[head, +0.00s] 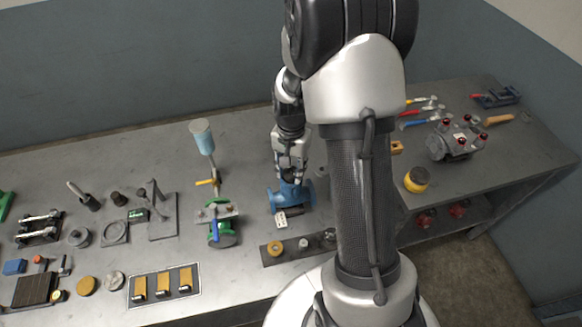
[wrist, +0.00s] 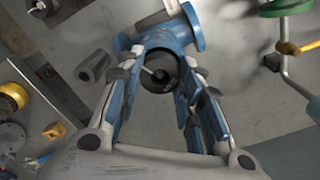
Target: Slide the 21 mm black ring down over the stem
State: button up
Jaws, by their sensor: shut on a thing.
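The blue valve body (head: 283,197) stands on the bench with flanged ends, below my gripper (head: 292,180). In the wrist view the blue body (wrist: 187,32) lies beyond the fingertips. My gripper (wrist: 158,68) has its blue-padded fingers on either side of a dark round opening. The fingers are shut on the black ring (wrist: 158,84), seen as a dark band between them. The thin pale stem (wrist: 157,72) shows inside the dark circle. Whether the ring is around the stem or just above it, I cannot tell. In the head view the gripper hides ring and stem.
A dark strip (head: 290,250) with small parts lies in front of the valve. A white dotted block (head: 281,219) is close to the valve. A green valve assembly (head: 221,232) stands left. A grey sleeve (wrist: 94,66) lies beside the body in the wrist view.

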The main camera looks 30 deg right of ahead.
jog(key=shift+f, duration=0.15)
jog(key=o, duration=1.1)
jog(key=shift+o, duration=0.2)
jog(key=o, duration=0.3)
jog(key=shift+o, duration=0.2)
jog(key=shift+r+p, duration=2.55)
jog(key=shift+r, duration=0.95)
